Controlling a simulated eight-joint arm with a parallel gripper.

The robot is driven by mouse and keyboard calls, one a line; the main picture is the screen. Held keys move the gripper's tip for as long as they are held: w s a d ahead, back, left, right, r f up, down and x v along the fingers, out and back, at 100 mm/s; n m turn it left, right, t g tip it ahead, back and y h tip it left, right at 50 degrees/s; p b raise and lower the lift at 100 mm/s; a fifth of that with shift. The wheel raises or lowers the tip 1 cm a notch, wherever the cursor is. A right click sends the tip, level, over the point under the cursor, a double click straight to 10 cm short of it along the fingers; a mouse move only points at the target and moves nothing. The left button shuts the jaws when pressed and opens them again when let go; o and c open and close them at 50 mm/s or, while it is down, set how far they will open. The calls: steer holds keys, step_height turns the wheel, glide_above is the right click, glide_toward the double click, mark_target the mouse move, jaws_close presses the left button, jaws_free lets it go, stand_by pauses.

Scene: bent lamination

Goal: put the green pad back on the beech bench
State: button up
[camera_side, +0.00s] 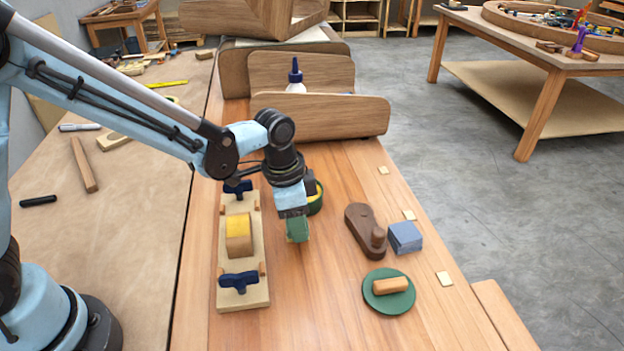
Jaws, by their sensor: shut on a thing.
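My gripper (296,226) points down over the middle of the beech bench (330,275). It is shut on a small green pad (299,233). The pad's upper part is hidden between the jaws. It hangs low over the bare wood, to the right of the clamping jig. I cannot tell from this angle whether its lower edge touches the bench top.
A jig (244,296) with blue knobs and a yellow-topped block (239,236) lies left of the gripper. A tape roll (315,198) is just behind it. Right stand a brown plane (364,229), a blue-grey block (405,237) and a round green disc (403,302) bearing a wooden piece. Bare bench lies in front.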

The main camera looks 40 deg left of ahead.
steer(key=shift+f, duration=0.7)
steer(key=shift+f, duration=0.1)
steer(key=o, duration=1)
steer(key=r, duration=0.8)
steer(key=s+a+r, duration=0.1)
steer(key=r, duration=0.3)
steer(key=shift+s+a, duration=0.1)
steer(key=shift+s+a+r+n+t+y, duration=0.25)
steer(key=shift+s+a+n+t, duration=0.75)
steer(key=shift+s+a+n, duration=0.8)
steer(key=shift+s+a+r+n+t+y, duration=0.2)
steer(key=shift+s+a+n+t, duration=0.9)
steer(key=shift+a, duration=1.25)
steer(key=shift+s+a+r+n+t+y, duration=0.25)
steer(key=shift+s+a+n+t, duration=0.65)
steer(key=shift+s+a+n, duration=0.95)
